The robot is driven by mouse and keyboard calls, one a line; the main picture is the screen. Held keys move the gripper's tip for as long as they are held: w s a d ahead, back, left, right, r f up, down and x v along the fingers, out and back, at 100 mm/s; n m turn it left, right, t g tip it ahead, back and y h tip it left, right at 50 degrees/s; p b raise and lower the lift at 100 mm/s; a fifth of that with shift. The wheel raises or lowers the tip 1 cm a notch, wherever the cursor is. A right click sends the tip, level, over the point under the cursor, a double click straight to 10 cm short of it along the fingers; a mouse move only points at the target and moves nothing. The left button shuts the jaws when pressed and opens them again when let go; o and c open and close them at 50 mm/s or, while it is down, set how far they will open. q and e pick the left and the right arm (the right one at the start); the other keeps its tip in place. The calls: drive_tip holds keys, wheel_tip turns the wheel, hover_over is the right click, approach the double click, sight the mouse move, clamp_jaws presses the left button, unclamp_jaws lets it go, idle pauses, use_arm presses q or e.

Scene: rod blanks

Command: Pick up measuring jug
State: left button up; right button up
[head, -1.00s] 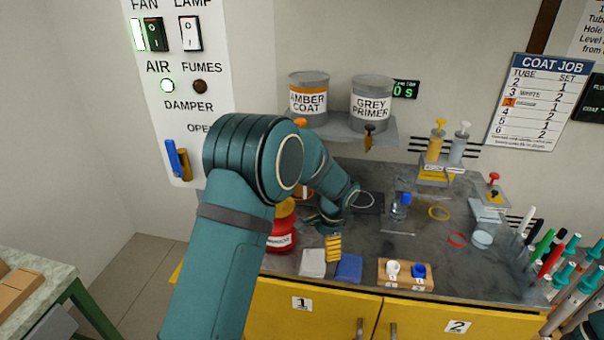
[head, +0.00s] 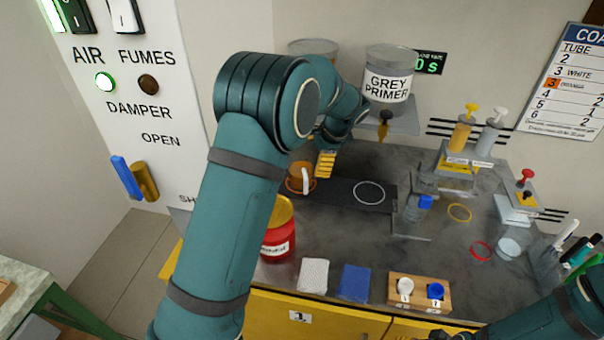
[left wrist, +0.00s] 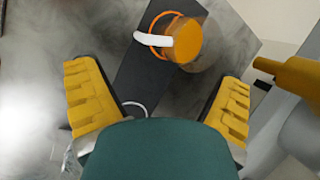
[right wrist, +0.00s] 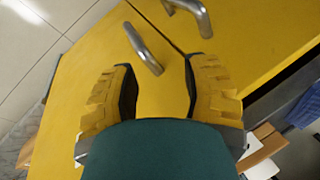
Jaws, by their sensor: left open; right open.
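The measuring jug (head: 297,184), holding orange liquid and with a white handle, stands on a dark mat (head: 335,193) at the back left of the bench. In the left wrist view the jug (left wrist: 187,42) stands at an orange ring, beyond the fingertips and right of centre. My left gripper (left wrist: 160,76) is open and empty, its yellow fingers spread apart and not touching the jug. In the head view one yellow finger of the left gripper (head: 326,163) shows just right of the jug. My right gripper (right wrist: 158,68) is open and empty in front of the yellow cabinet doors.
The grey primer can (head: 389,78) and its tap (head: 384,124) hang on a shelf close above the left gripper. A red pot (head: 278,238) stands in front of the jug. A clear vessel with a blue part (head: 412,208) stands to the right.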

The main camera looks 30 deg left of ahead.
sight(302, 174)
use_arm(q)
drive_tip(key=b+x, duration=0.1)
drive_tip(key=x, duration=0.3)
drive_tip(key=b+x, duration=0.1)
drive_tip(key=x, duration=0.4)
drive_tip(key=shift+s+d+f, duration=0.15)
drive_tip(key=shift+s+d, duration=0.1)
use_arm(e)
drive_tip(key=shift+w+f, duration=0.15)
drive_tip(key=shift+f, duration=0.45)
drive_tip(key=shift+w+f, duration=0.15)
drive_tip(key=shift+f, duration=0.45)
use_arm(q)
drive_tip(key=shift+a+f, duration=0.2)
drive_tip(key=shift+f, duration=0.25)
use_arm(e)
drive_tip(key=shift+f, duration=0.1)
use_arm(q)
drive_tip(key=shift+r, duration=0.1)
drive_tip(key=shift+c, duration=0.2)
drive_tip(key=shift+w, duration=0.1)
drive_tip(key=c, duration=1.5)
